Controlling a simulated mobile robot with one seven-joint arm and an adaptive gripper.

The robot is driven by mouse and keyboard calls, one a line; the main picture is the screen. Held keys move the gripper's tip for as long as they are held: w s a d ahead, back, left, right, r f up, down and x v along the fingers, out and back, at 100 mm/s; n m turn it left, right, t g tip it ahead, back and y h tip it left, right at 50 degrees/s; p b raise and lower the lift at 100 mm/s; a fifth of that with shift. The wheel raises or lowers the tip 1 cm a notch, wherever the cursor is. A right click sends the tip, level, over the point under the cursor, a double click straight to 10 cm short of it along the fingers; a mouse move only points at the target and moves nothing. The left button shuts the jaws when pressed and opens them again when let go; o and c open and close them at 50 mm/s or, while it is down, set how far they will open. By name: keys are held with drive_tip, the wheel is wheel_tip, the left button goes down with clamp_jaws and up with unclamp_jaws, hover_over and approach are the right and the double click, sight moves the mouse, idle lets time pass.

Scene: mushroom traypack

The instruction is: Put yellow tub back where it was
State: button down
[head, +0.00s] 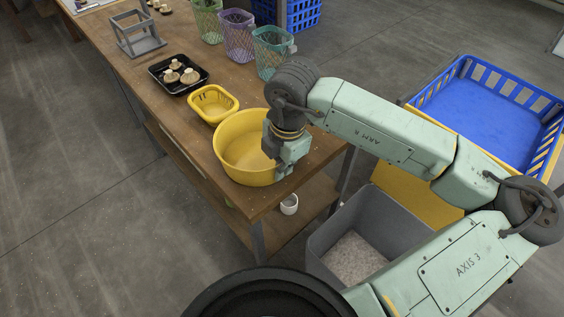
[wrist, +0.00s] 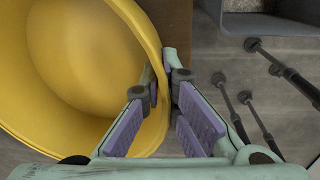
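The yellow tub (head: 238,140) is a round, wide, open basin at the near end of the wooden table (head: 190,110). It looks empty. My gripper (head: 281,172) is at its right rim, pointing down. In the wrist view the yellow tub (wrist: 85,60) fills the left side. My gripper (wrist: 161,80) there has one finger inside the tub and one outside, closed on the rim wall between them. The tub looks about level. Whether its base touches the table cannot be told. My wrist hides part of its right side.
A small yellow basket (head: 213,104) stands just behind the tub. Beyond it are a black tray (head: 160,82) with mushrooms, a grey frame (head: 139,45) and several mesh baskets (head: 240,45). A grey bin (head: 322,240) and a blue crate (head: 480,105) stand to the right.

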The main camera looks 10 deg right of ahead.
drive_tip(key=shift+f+b, duration=0.2)
drive_tip(key=shift+b, duration=0.1)
drive_tip(key=c, duration=2.3)
unclamp_jaws()
drive_tip(key=o, duration=0.5)
drive_tip(key=shift+r, duration=0.15)
drive_tip(key=shift+r+p, duration=0.25)
drive_tip(key=shift+p, duration=0.3)
wheel_tip(320, 180, up, 12)
drive_tip(key=s+b, duration=0.1)
drive_tip(key=b, duration=0.2)
drive_tip(key=shift+d+f, duration=0.2)
drive_tip(key=shift+d, duration=0.15)
drive_tip(key=shift+s, duration=0.1)
